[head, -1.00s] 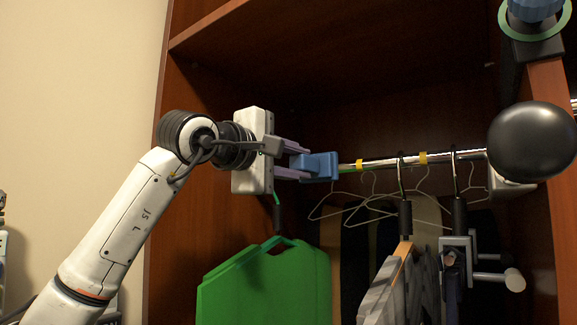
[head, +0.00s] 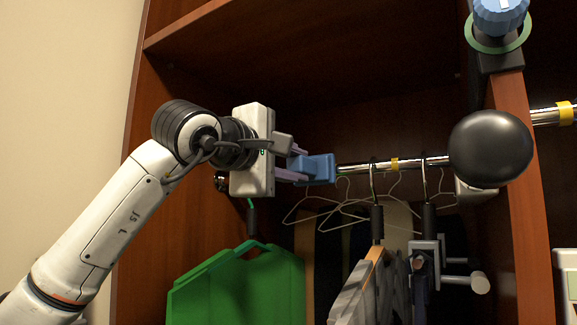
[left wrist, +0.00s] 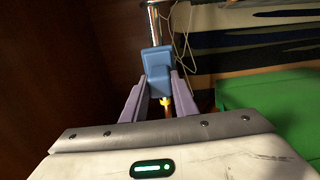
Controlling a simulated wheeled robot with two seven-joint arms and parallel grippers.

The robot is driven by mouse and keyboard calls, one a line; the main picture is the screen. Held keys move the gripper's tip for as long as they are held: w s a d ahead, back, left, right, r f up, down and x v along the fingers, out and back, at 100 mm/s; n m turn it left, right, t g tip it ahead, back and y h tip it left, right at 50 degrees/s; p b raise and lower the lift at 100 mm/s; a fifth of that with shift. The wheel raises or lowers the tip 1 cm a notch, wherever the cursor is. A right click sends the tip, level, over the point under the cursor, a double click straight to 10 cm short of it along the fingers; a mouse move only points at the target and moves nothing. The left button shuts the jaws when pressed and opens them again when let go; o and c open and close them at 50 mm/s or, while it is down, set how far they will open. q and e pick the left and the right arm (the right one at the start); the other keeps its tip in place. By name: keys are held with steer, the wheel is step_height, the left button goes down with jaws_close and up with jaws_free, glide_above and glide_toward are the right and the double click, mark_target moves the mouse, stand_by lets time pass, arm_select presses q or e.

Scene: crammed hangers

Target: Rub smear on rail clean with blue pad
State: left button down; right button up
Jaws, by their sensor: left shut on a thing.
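My left gripper (head: 292,168) is shut on the blue pad (head: 316,169), which sits at the left part of the metal rail (head: 350,167). In the left wrist view the blue pad (left wrist: 157,72) is between the fingers (left wrist: 155,95) and lies over the line of the rail (left wrist: 153,22). The pad appears to touch the rail, but the contact itself is hidden. I cannot make out a smear on the bare part of the rail; the part behind the pad and gripper is hidden.
A green hanging item (head: 240,285) hangs below my left gripper. Wire hangers (head: 335,212), an orange hanger with grey cloth (head: 372,265) and a grey clamp-like fixture (head: 427,260) crowd below the rail. A black round knob (head: 491,149) is at the right, by the wooden upright (head: 518,190).

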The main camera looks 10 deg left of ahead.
arm_select(q)
steer(key=shift+s+d, duration=0.25)
steer(key=shift+d, duration=0.45)
steer(key=shift+s+d, duration=0.25)
steer(key=shift+d, duration=0.45)
steer(key=shift+w+a+p, duration=0.2)
steer(key=shift+w+a, duration=0.15)
steer(key=shift+a, duration=0.55)
steer(key=shift+w+a+p, duration=0.15)
steer(key=shift+w+a, duration=0.2)
steer(key=shift+a, duration=0.5)
steer(key=w+a, duration=0.2)
steer(key=a, duration=0.4)
steer(key=shift+w+a, duration=0.15)
steer(key=shift+a, duration=0.2)
steer(key=b+v, duration=0.2)
steer(key=v, duration=0.4)
steer(key=shift+b, duration=0.4)
